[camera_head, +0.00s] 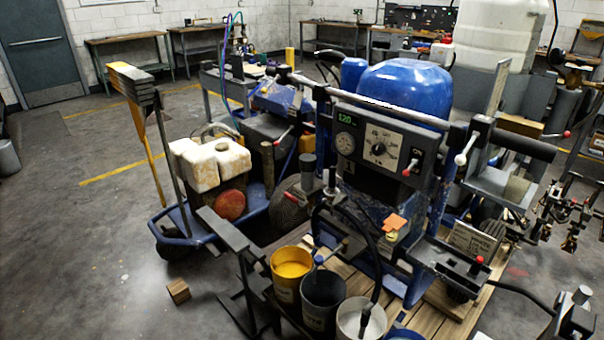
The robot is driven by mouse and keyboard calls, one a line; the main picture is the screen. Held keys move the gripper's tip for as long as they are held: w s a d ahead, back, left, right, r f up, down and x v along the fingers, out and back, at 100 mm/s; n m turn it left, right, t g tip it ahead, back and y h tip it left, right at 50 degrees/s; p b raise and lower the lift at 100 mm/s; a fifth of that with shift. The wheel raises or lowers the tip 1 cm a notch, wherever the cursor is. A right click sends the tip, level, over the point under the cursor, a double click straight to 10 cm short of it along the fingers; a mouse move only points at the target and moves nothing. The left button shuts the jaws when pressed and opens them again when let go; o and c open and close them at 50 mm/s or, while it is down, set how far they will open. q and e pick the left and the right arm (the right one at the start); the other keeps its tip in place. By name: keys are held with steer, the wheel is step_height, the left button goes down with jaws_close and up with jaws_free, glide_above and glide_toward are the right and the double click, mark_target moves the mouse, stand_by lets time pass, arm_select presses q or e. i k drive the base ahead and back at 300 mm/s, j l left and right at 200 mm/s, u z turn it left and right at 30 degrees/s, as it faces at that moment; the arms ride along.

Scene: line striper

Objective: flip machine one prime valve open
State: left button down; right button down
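A blue line striper (405,90) stands on a wooden pallet at centre right. Its dark control box (378,148) has a lit green display, a round gauge and a dial. A small red-tipped lever (411,167) sits at the box's lower right. A red-topped part (477,263) sits on a dark block lower on the machine. A second machine (268,120) behind to the left has a red-tipped lever (284,134). I cannot tell which lever is the prime valve of machine one, or its position.
Yellow (290,270), dark (322,300) and white (360,322) buckets stand in front of the striper. A blue cart (190,238) carries white jugs (210,162). A wooden block (178,291) lies on the floor. Brass fittings (572,215) crowd the right. The left floor is mostly clear.

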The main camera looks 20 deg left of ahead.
mark_target(288, 195)
steer(key=i+j+u, duration=0.35)
steer(key=i+u, duration=0.35)
steer(key=i+j+z, duration=0.2)
steer(key=j, duration=0.5)
steer(key=i+j+z, duration=0.25)
steer(key=j, duration=0.5)
steer(key=i+j+z, duration=0.2)
steer(key=j, duration=0.6)
steer(key=i+j+z, duration=0.2)
steer(key=j, duration=0.6)
steer(key=j+z, duration=0.2)
steer(key=j, duration=0.6)
